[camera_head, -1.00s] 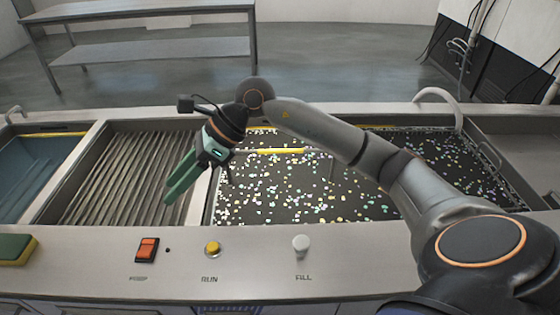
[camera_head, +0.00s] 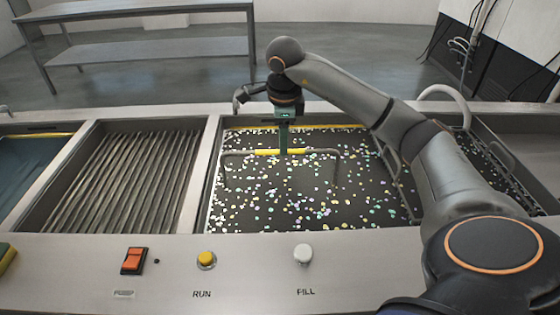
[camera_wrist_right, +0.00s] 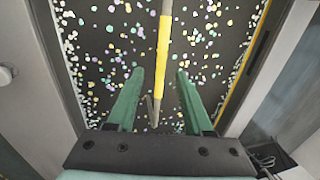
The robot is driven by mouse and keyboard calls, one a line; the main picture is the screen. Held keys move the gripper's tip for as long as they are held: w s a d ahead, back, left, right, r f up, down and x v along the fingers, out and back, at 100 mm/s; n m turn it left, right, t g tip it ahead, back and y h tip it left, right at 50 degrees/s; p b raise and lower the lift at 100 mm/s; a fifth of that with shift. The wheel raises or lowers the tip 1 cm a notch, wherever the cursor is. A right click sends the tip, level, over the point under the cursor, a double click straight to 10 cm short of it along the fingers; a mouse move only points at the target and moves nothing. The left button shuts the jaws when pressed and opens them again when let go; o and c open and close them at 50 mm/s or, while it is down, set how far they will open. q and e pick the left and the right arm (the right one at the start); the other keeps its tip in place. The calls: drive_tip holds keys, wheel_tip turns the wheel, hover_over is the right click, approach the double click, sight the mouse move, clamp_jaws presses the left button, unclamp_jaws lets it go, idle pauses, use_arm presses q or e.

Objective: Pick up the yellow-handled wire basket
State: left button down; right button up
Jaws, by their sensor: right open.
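The wire basket's handle (camera_head: 264,152) is a grey wire arch with a yellow grip, standing above a dark speckled tank in the head view. The basket body is hard to make out against the speckles. In the right wrist view the yellow grip (camera_wrist_right: 165,42) runs lengthwise, lined up with the gap between the two open fingers (camera_wrist_right: 160,74). Nothing is clamped; I cannot tell whether the fingertips are level with the grip. My left gripper is not in view.
A ribbed, empty-looking basin (camera_head: 125,180) lies left of the speckled tank, and a water-filled basin (camera_head: 30,175) further left. The front panel (camera_head: 240,275) carries a red switch (camera_head: 133,260), a yellow button (camera_head: 206,259) and a white knob (camera_head: 303,253). A wire frame (camera_head: 396,172) stands right of the handle.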

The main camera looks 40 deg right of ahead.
drive_tip(key=shift+w+d+f, duration=0.15)
drive_tip(key=shift+f, duration=0.75)
drive_tip(key=shift+w+d+f, duration=0.1)
drive_tip(key=shift+w+f, duration=0.05)
drive_tip(key=shift+f, duration=0.7)
drive_tip(key=shift+w+d+f, duration=0.15)
drive_tip(key=shift+f, duration=0.75)
clamp_jaws()
drive_tip(key=shift+r, duration=0.15)
